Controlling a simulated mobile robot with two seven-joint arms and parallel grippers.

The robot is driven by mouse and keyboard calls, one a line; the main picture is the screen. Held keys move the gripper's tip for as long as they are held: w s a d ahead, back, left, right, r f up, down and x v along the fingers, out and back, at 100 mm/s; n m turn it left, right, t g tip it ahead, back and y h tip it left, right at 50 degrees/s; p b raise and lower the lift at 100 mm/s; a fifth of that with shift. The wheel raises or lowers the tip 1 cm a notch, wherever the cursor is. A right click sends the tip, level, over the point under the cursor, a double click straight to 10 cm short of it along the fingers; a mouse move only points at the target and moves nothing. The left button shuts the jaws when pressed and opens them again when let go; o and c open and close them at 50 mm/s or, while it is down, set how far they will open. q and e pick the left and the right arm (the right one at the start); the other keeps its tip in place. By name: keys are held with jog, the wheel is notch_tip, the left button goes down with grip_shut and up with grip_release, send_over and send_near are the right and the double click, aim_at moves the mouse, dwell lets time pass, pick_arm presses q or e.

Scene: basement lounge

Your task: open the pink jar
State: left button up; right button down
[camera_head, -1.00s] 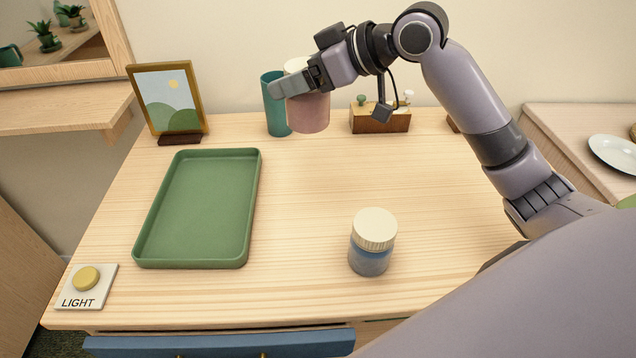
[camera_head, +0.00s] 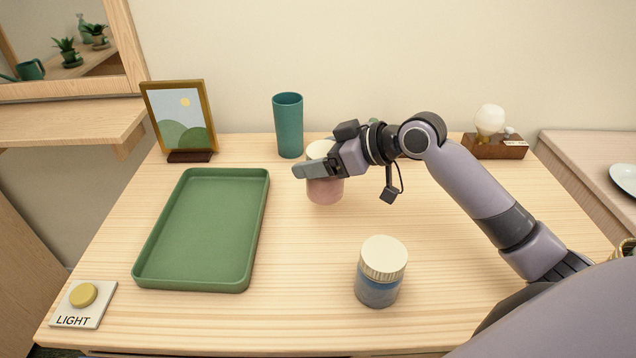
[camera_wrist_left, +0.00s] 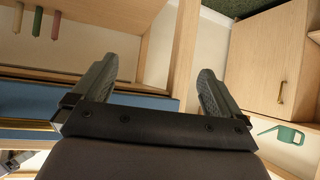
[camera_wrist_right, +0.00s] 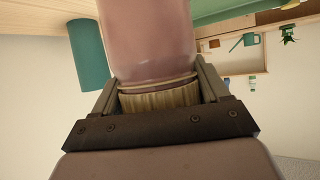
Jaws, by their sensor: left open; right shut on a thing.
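The pink jar (camera_head: 325,190) with its cream lid (camera_head: 320,152) is in my right gripper (camera_head: 310,170), towards the back middle of the table. In the right wrist view the jar (camera_wrist_right: 150,40) fills the top middle, and its ribbed lid (camera_wrist_right: 160,97) lies between the fingers of my right gripper (camera_wrist_right: 157,88), close to the palm. The lid is on the jar. I cannot tell whether the jar's base touches the table. My left gripper (camera_wrist_left: 155,72) is open and empty in the left wrist view, by a blue drawer front; it is outside the head view.
A blue-grey jar with a cream lid (camera_head: 381,272) stands at the front. A green tray (camera_head: 142,272) lies left, with a light button (camera_head: 83,294) nearby. A teal cup (camera_head: 288,125), picture frame (camera_head: 180,120) and wooden bulb stand (camera_head: 495,148) line the back. The middle is clear.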

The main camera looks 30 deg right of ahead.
aim_at(318, 180)
jog(key=shift+f, duration=2.75)
jog(key=shift+f, duration=0.15)
grip_release()
jog(key=shift+r, duration=0.2)
jog(key=b+v, duration=0.1)
jog(key=v, duration=1.1)
